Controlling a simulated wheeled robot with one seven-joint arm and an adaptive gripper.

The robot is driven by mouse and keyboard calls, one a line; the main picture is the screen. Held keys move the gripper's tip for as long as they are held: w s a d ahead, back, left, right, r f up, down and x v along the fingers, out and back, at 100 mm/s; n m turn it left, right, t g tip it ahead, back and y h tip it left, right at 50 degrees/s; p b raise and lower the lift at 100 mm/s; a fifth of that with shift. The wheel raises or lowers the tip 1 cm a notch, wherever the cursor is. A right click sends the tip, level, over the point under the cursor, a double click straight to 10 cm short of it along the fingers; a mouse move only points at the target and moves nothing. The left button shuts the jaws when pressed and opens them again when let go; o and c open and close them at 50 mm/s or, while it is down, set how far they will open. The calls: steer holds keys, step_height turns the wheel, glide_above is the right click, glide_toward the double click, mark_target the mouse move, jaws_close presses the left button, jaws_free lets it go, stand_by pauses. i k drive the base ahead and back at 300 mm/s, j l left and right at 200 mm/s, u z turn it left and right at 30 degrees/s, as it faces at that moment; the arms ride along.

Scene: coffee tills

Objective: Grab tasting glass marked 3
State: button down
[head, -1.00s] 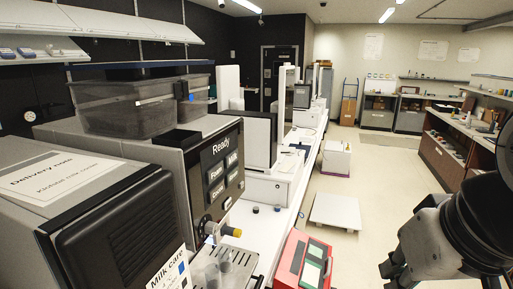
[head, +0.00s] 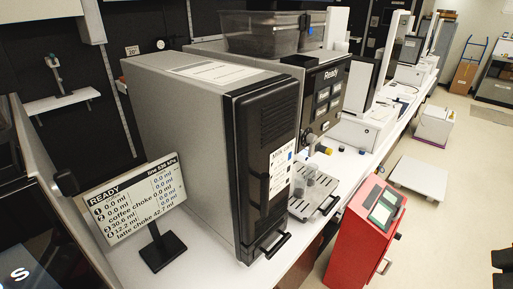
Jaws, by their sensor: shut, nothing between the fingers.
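Small clear glasses (head: 311,172) stand on the slotted metal drip tray (head: 327,200) of the coffee machine (head: 322,95), partly behind the card on the tall grey unit. They are too small for me to read any number on them, so I cannot tell which is marked 3.
A tall grey and black unit (head: 205,130) with a "Milk care" card stands left of the tray. A "READY" display (head: 135,203) stands on the white counter. A red box with a screen (head: 362,235) stands right of the counter.

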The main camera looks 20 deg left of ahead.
mark_target(299, 190)
steer(key=l+u, duration=0.1)
steer(key=u, duration=1.3)
steer(key=i+l+u, duration=0.25)
steer(key=i+l, duration=0.15)
steer(key=l, duration=0.15)
